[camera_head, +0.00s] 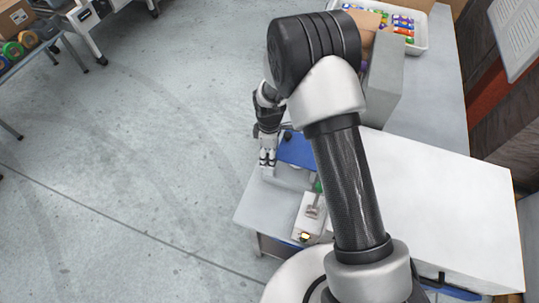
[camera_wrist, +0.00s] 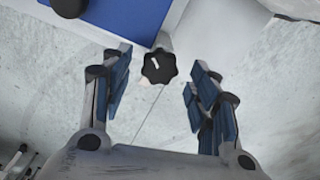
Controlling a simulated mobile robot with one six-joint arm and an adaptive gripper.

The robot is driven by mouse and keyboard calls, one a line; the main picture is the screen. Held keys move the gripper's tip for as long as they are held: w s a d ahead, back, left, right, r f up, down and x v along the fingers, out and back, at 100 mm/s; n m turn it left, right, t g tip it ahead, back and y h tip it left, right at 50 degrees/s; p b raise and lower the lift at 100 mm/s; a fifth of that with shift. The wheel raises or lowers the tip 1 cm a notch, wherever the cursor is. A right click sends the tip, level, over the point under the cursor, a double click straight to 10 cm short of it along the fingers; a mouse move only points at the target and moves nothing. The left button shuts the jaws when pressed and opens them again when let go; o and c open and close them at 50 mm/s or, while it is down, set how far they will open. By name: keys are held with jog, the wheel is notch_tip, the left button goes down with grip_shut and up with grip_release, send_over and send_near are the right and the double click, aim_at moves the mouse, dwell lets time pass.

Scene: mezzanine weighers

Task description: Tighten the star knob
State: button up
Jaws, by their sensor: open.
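In the wrist view a black star knob (camera_wrist: 159,66) with a white pointer mark sits at the end of a light grey part, near a blue panel (camera_wrist: 125,18). My gripper (camera_wrist: 160,85) is open, with one blue-padded finger on each side of the knob and clear gaps between; I cannot tell the height between them. In the head view my gripper (camera_head: 267,160) points down at the left edge of the table, beside the blue-topped device (camera_head: 297,150).
A second black knob (camera_wrist: 69,5) is at the blue panel's upper left. A small device with a lever (camera_head: 310,212) stands on the white table (camera_head: 450,200) near my arm. A grey box (camera_head: 388,85) and a white tray (camera_head: 421,40) of colourful packets are behind. Open floor lies left.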

jog(key=shift+f, duration=0.95)
jog(key=c, duration=1.1)
